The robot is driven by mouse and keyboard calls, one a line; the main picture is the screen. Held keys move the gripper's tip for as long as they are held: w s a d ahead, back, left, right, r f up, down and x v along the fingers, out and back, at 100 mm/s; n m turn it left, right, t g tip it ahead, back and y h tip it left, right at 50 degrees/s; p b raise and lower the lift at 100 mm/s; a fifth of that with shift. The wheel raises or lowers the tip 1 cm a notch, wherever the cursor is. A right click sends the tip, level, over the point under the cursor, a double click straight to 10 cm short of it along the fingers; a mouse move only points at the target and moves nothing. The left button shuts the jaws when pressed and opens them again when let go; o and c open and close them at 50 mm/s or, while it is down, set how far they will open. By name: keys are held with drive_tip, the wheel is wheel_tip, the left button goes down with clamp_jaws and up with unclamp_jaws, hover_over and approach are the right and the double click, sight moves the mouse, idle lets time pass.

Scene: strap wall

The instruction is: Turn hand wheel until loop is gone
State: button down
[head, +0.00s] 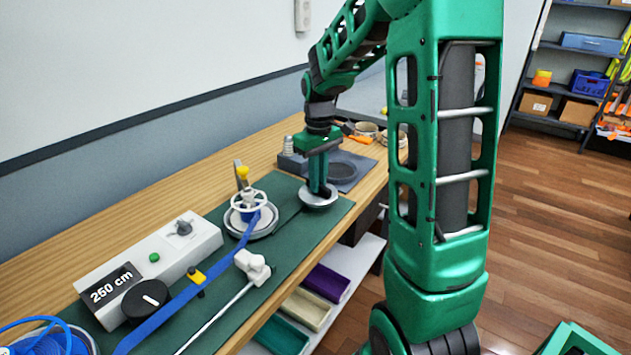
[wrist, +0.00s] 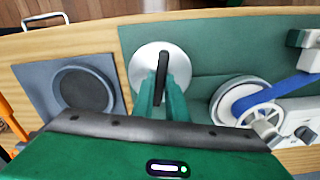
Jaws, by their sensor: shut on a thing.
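The white spoked hand wheel (head: 248,200) sits on a round silver base on the green mat; it also shows in the wrist view (wrist: 258,108). A flat blue strap (head: 190,290) runs from it toward the lower left and appears fairly straight. No clear loop of slack shows in this stretch. My gripper (head: 318,190) points down to the right of the hand wheel, apart from it. It is shut on the black bar handle (wrist: 162,70) of a silver disc (wrist: 143,72), which is at or close above the mat; the fingers hide part of it.
A grey tray with a dark round recess (wrist: 82,90) lies beside the disc. A control box reading "250 cm" (head: 150,262), a yellow strap guide (head: 196,277), a white-headed rod (head: 252,266) and a blue spool (head: 50,340) are on the bench. Bins stand below.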

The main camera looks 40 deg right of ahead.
drive_tip(key=m, duration=0.5)
idle(0.5)
drive_tip(key=c, duration=1.8)
unclamp_jaws()
drive_tip(key=shift+o, duration=0.2)
wheel_tip(320, 180, up, 11)
drive_tip(key=shift+f, duration=0.15)
